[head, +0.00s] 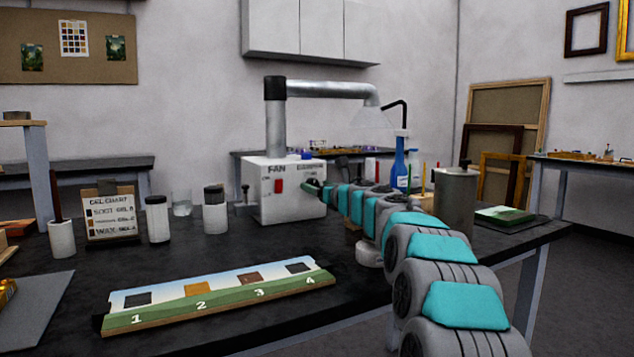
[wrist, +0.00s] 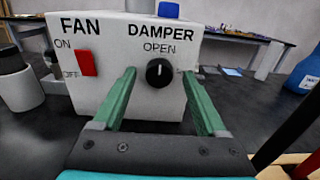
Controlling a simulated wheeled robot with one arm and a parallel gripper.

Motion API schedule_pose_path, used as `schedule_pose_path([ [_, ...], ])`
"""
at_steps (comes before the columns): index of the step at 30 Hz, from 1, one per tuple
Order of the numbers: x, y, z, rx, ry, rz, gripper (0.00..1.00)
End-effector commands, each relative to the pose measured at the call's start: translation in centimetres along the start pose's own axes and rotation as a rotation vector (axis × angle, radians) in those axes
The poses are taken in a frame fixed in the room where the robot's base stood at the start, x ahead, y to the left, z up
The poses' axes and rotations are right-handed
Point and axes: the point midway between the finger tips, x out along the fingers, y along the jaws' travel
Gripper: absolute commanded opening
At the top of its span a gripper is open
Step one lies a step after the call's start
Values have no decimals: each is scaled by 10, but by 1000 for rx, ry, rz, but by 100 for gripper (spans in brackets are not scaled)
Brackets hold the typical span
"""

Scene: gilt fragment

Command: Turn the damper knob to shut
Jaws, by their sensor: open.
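The damper knob (wrist: 159,72) is a round black knob with a pale mark, on the front of the white fan box (head: 270,205). The word OPEN is printed above it, and its mark points up, roughly towards that word. Lettering to its right is mostly hidden by a finger. My gripper (wrist: 158,77) is open, with one green finger on each side of the knob and a gap visible on both sides. In the head view my gripper (head: 313,187) is at the box's right front, and the knob is hidden behind it.
A red fan switch (wrist: 86,63) with ON and OFF labels is left of the knob. Jars (head: 215,210) and a gel chart (head: 110,213) stand to the left. A blue bottle (head: 400,168) and a grey canister (head: 455,200) stand to the right. A numbered strip (head: 215,312) lies in front.

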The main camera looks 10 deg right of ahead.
Motion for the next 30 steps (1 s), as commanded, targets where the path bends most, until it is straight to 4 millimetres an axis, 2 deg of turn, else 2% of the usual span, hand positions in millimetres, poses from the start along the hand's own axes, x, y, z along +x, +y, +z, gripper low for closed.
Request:
schedule_pose_path([
  [3,6,1,2,0,-1,1,75],
  [11,8,1,1,0,-2,1,75],
  [12,8,1,1,0,-2,1,72],
  [30,8,1,1,0,-2,1,5],
])
